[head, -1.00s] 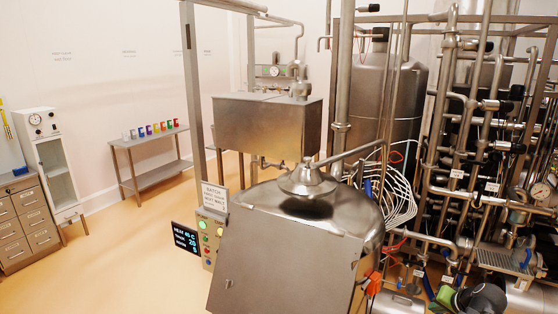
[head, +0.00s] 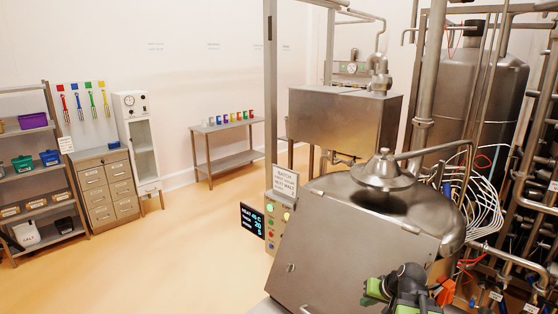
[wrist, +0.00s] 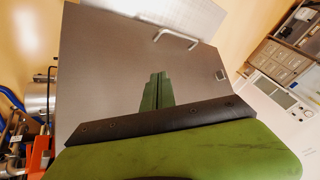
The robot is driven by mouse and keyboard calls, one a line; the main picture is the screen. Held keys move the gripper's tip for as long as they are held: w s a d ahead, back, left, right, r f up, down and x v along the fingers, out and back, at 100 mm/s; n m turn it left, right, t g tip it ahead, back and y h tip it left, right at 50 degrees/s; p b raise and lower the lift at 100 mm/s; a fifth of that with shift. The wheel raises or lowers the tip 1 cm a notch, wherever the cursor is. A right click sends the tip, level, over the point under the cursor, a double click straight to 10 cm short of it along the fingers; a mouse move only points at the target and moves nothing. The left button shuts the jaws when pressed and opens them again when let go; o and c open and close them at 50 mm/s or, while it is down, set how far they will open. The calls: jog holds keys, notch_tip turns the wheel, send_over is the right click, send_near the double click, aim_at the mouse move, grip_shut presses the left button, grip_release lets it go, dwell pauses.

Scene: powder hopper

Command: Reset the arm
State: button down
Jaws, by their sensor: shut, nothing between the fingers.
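My arm's green and black end shows at the bottom of the head view, in front of the steel hopper (head: 365,235). In the wrist view my gripper (wrist: 157,78) has its green fingers together with nothing between them. Behind them is a flat steel panel (wrist: 110,60) with a bar handle (wrist: 177,38). I cannot tell the distance from the fingers to the panel.
A control box (head: 280,222) with a lit display (head: 253,221) stands left of the hopper. Pipes and a large tank (head: 475,90) crowd the right. A shelf rack, drawer cabinet (head: 106,190) and bench (head: 225,128) line the wall. Open floor lies at the left.

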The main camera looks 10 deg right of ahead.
jog(key=a+f+n+g+b, duration=0.1)
jog(key=a+f+n+b, duration=0.15)
jog(key=a, duration=0.75)
jog(key=a+f+n+g+b, duration=0.15)
jog(key=a+f, duration=0.25)
jog(key=a, duration=0.6)
jog(key=s+a+f+g+h, duration=0.1)
jog(key=s+a+g+h, duration=0.1)
jog(key=s, duration=0.3)
jog(key=shift+s+f+g, duration=0.25)
jog(key=shift+s+g, duration=0.1)
jog(key=shift+g, duration=0.3)
jog(key=shift+d, duration=0.1)
